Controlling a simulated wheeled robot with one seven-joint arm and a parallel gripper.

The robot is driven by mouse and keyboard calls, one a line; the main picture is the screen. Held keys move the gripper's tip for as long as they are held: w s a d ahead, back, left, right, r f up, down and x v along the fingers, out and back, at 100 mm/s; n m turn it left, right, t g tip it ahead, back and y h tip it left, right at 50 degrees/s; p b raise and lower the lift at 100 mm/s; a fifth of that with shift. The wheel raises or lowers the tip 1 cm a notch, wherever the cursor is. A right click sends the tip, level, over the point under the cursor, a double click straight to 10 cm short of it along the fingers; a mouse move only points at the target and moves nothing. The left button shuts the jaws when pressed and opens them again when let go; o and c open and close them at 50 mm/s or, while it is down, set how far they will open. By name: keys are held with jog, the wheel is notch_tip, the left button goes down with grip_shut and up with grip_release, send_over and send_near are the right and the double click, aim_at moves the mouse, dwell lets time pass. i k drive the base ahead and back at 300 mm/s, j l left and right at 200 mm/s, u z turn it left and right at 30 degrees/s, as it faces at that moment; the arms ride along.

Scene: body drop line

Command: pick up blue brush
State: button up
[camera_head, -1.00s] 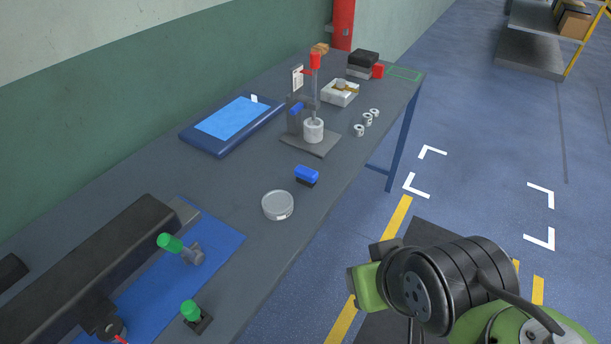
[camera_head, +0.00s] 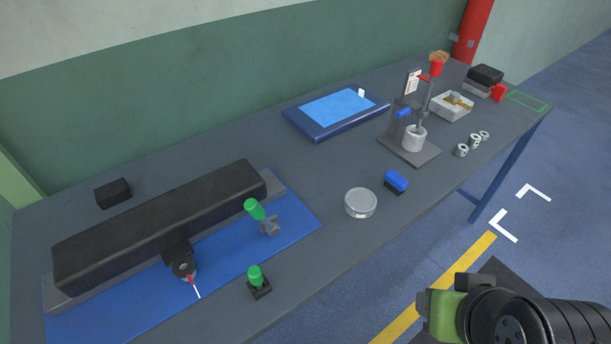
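The blue brush (camera_head: 396,181) is a small block with a blue top and a dark underside. It lies on the dark grey workbench (camera_head: 335,247) near its front edge, just right of a round grey tin. My gripper (camera_head: 440,308) shows only in part at the lower right, with dark and green parts. It is off the front of the bench, well apart from the brush. Its fingertips cannot be made out clearly.
The round tin (camera_head: 360,203) stands close left of the brush. An upright press stand (camera_head: 409,145) is behind it, with several small metal rings (camera_head: 461,150) to the right.

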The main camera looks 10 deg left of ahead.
aim_at(395, 182)
jog(key=i+l+u, duration=0.2)
jog(key=u, duration=0.2)
jog(key=i+l+u, duration=0.15)
jog(key=u, duration=0.25)
jog(key=i+l+u, duration=0.15)
jog(key=l+u, duration=0.5)
jog(key=u, duration=0.2)
jog(key=i+l+u, duration=0.1)
jog(key=l+u, duration=0.3)
